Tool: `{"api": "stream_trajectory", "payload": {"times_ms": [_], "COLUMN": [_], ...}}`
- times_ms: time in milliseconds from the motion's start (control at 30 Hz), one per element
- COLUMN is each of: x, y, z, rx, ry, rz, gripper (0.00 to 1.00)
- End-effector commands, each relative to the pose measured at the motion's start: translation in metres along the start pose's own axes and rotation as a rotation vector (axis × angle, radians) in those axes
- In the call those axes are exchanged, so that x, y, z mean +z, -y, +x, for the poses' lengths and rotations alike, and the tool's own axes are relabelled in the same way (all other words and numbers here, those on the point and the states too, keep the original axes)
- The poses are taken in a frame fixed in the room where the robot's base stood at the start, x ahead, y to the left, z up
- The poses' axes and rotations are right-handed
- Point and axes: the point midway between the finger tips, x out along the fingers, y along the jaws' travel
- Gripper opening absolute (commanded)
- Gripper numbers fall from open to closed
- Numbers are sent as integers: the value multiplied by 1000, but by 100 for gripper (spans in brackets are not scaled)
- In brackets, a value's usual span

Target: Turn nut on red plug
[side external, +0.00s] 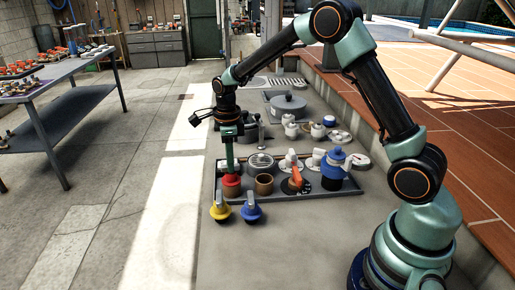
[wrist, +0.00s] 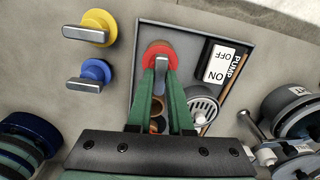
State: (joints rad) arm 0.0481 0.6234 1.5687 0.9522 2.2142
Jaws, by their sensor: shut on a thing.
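The red plug (side external: 231,186) sits upright at the left end of the dark tray (side external: 330,194). In the wrist view it shows as a red disc (wrist: 160,47) with a light grey nut (wrist: 160,61) on top. My gripper (side external: 230,170) points straight down over it. In the wrist view the green fingertips of my gripper (wrist: 160,71) are shut on the grey nut, one finger on each side. The fingers hide part of the nut and the plug's near side.
A yellow plug (wrist: 97,27) and a blue plug (wrist: 94,76), each with a grey bar, stand outside the tray beside the red one. A pump ON/OFF sign (wrist: 221,62), a round grate (wrist: 202,107) and an orange-handled valve (side external: 295,178) are close by.

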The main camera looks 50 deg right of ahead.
Motion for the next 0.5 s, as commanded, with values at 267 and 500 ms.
{"api": "stream_trajectory", "payload": {"times_ms": [267,500], "x": [0,0], "y": [0,0], "z": [0,0], "rx": [-1,-1], "ry": [1,1], "rz": [83,98], "gripper": [0,0]}}
